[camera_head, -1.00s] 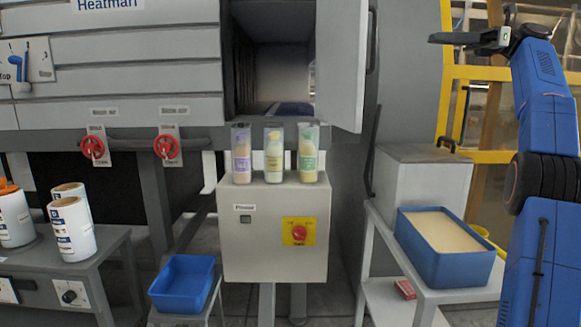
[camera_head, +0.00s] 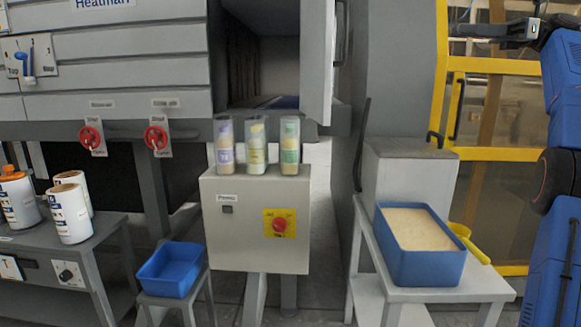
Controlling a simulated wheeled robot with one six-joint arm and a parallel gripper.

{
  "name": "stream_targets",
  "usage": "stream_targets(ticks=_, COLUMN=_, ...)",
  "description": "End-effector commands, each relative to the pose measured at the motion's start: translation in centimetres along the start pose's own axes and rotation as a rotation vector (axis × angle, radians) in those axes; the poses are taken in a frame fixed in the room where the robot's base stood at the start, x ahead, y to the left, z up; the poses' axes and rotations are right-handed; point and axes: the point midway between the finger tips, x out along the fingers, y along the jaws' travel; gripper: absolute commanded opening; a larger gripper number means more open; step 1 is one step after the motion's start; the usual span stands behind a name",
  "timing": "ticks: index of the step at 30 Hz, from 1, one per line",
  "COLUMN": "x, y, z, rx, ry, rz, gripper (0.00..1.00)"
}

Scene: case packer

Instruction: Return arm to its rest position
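My arm stands at the right edge of the picture, with blue links and a dark joint. My gripper (camera_head: 497,31) is at the upper right, at the arm's top, pointing left. It is seen side-on, so I cannot tell whether its fingers are apart. No object shows in it. It is in the air in front of the yellow-framed panels and touches nothing that I can see.
Three bottles (camera_head: 256,146) stand on the grey control box (camera_head: 238,245). A blue bin of pale grains (camera_head: 421,262) and a yellow scoop (camera_head: 470,242) are at the right. An empty blue tray (camera_head: 168,270) sits lower left. The cabinet door (camera_head: 317,60) stands open. White canisters (camera_head: 69,213) are left.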

Motion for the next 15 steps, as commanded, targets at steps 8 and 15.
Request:
stream_targets(ticks=8, x=2.4, y=-0.3, z=0.1, rx=-0.033, ry=0.022, rz=-0.043, gripper=0.20)
stream_targets(ticks=15, x=5.6, y=-0.6, z=-0.5, rx=-0.079, ry=0.064, rz=-0.102, gripper=0.20)
